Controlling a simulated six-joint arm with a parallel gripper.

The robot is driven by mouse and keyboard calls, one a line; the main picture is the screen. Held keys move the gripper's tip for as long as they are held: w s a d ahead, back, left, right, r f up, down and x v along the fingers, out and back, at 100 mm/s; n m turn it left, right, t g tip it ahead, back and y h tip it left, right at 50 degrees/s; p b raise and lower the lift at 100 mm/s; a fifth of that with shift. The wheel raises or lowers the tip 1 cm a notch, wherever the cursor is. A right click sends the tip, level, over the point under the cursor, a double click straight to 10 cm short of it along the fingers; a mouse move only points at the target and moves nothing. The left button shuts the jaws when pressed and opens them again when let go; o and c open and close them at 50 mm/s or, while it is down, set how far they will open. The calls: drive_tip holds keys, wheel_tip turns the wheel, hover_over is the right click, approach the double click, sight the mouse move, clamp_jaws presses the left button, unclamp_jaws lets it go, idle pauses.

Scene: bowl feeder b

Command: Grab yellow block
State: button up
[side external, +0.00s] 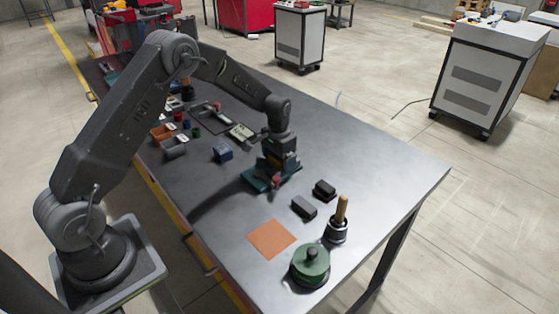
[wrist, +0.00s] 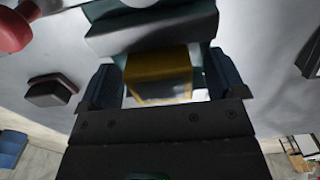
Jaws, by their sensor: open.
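The yellow block (wrist: 158,68) shows in the wrist view, between the two fingers of my gripper (wrist: 162,75). The fingers are open, one on each side of it, with a gap visible at least on its right. A grey jaw-like part (wrist: 150,32) of a teal fixture lies just beyond the block. In the side view my gripper (side external: 281,160) points down over the teal fixture (side external: 258,181), which has a red knob (side external: 276,181). The block is mostly hidden by my gripper there, and I cannot tell exactly how it sits in the fixture.
Two black blocks, one nearer (side external: 304,208) and one farther (side external: 325,190), lie right of the fixture. An orange square (side external: 271,239), a green round part (side external: 310,266) and a wooden-handled tool (side external: 339,222) are in front. A blue block (side external: 222,152) and several small parts lie left. The table's right end is clear.

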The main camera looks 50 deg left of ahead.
drive_tip(key=c, duration=1.1)
drive_tip(key=shift+r, duration=0.1)
drive_tip(key=shift+c, duration=0.2)
